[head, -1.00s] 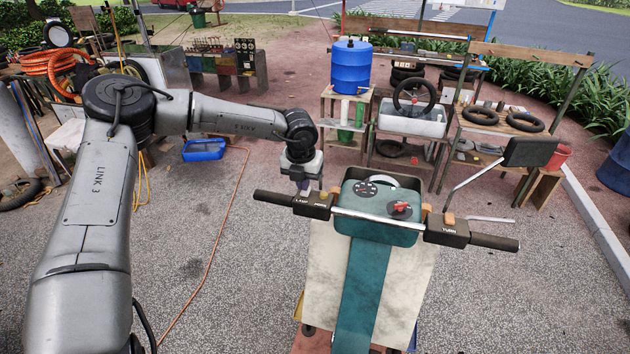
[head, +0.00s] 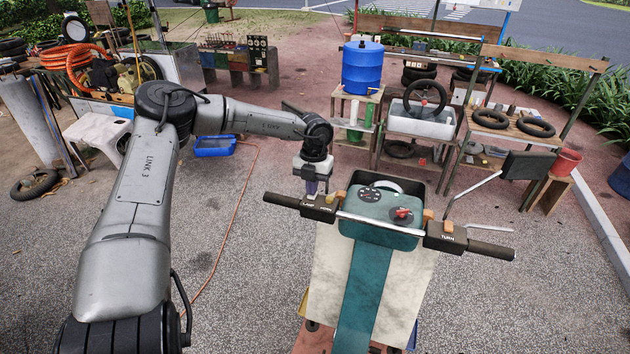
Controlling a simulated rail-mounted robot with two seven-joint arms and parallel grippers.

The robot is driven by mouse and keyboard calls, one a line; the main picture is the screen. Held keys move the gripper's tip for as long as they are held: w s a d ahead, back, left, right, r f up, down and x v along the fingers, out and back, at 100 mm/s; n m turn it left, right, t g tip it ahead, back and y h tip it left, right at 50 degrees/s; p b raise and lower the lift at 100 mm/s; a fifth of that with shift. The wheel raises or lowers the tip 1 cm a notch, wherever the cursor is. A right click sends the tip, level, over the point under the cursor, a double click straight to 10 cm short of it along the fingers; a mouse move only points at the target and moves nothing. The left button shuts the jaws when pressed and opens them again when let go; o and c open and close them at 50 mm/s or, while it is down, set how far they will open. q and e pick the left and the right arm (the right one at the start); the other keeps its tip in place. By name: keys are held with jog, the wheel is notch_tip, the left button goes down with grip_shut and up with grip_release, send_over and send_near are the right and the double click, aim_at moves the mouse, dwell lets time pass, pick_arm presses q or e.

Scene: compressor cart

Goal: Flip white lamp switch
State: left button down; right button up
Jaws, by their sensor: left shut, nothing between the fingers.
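A teal and cream scooter (head: 362,270) stands in front of me with its handlebar across the view. The black left switch box (head: 322,212) carries white lettering that reads LAMP, with a second label beside it. My left gripper (head: 317,188) points down just behind and above this box. Its fingers are shut and empty. I cannot tell whether the fingertips touch the box. The white lamp switch cannot be made out; the gripper may cover it. The right switch box (head: 446,237), marked TURN, has an orange button on top. My right gripper is not in view.
The teal dash (head: 382,215) holds dials and a red knob. A black mirror (head: 526,164) rises on a stalk at the right. Behind stand a blue barrel (head: 362,67) and a shelf with tyres. The pavement left of the scooter is mostly open, with an orange hose (head: 227,215).

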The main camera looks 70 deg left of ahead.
pick_arm(q)
jog(key=shift+s+d+f, duration=0.35)
jog(key=shift+s+f, duration=0.1)
jog(key=shift+f, duration=0.05)
jog(key=shift+r+p, duration=0.4)
jog(key=shift+r, duration=0.2)
jog(key=r, duration=0.1)
jog(key=r+p, duration=0.1)
jog(key=r, duration=0.1)
jog(key=shift+w+a, duration=0.2)
notch_tip(320, 180, up, 11)
jog(key=w+a+b, duration=0.1)
jog(key=b, duration=0.2)
jog(key=shift+w+a, duration=0.15)
jog(key=shift+f, duration=0.15)
